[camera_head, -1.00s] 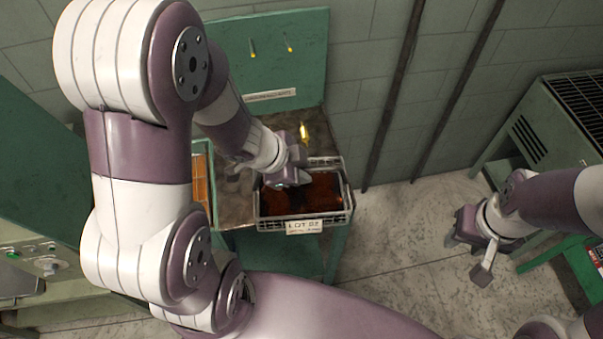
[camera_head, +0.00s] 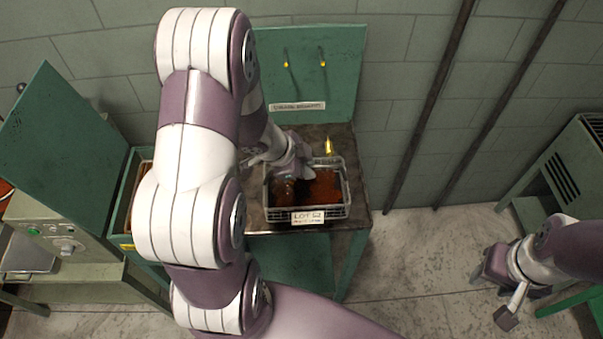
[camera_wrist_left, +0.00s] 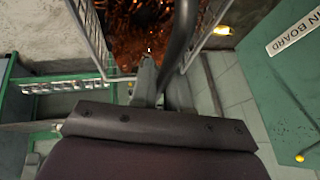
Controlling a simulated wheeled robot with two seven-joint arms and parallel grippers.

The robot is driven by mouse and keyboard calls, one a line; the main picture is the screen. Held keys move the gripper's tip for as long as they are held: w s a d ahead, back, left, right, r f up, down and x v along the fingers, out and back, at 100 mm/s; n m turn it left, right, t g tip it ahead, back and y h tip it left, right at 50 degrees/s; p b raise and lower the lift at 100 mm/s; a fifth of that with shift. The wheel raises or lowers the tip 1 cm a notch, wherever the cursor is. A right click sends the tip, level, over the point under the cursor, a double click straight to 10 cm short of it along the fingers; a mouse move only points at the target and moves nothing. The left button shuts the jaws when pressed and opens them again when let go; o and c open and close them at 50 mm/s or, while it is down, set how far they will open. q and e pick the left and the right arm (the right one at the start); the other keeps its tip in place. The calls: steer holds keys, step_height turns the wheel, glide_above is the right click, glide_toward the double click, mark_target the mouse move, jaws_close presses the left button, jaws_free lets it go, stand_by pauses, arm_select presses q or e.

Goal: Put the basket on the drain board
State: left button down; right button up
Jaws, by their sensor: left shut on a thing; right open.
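The basket (camera_head: 347,196) is a grey wire crate with reddish-brown contents and a white "LOT" label on its front. It is over the dark top of the green bench; a gap beneath it cannot be told. The drain board (camera_head: 358,165) is this bench top; its back panel's sign ends in "IN BOARD" in the left wrist view (camera_wrist_left: 295,30). My left gripper (camera_head: 298,172) is shut on the basket, by a dark bar in the left wrist view (camera_wrist_left: 165,82); the exact grip is partly hidden. My right gripper (camera_head: 492,292) is open and empty at the right, above the floor.
A green open-lidded box (camera_head: 128,200) adjoins the bench's left side. A machine with a control panel (camera_head: 62,240) stands further left. A yellow object (camera_head: 328,147) is at the bench's back, behind the basket. A green vented unit (camera_head: 565,175) stands right; floor between is clear.

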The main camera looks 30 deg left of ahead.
mark_target(306, 182)
arm_select(q)
steer(key=shift+w+a+f, duration=0.3)
steer(key=shift+a, duration=0.15)
steer(key=shift+w+a+f, duration=0.25)
steer(key=shift+a, duration=0.2)
step_height(306, 182, down, 3)
steer(key=shift+d+f+b, duration=0.1)
steer(key=shift+f+b, duration=0.1)
steer(key=shift+b, duration=0.4)
steer(key=shift+f, duration=0.35)
steer(key=shift+w, duration=0.1)
steer(key=shift+f, duration=0.1)
steer(key=c, duration=1.1)
jaws_free()
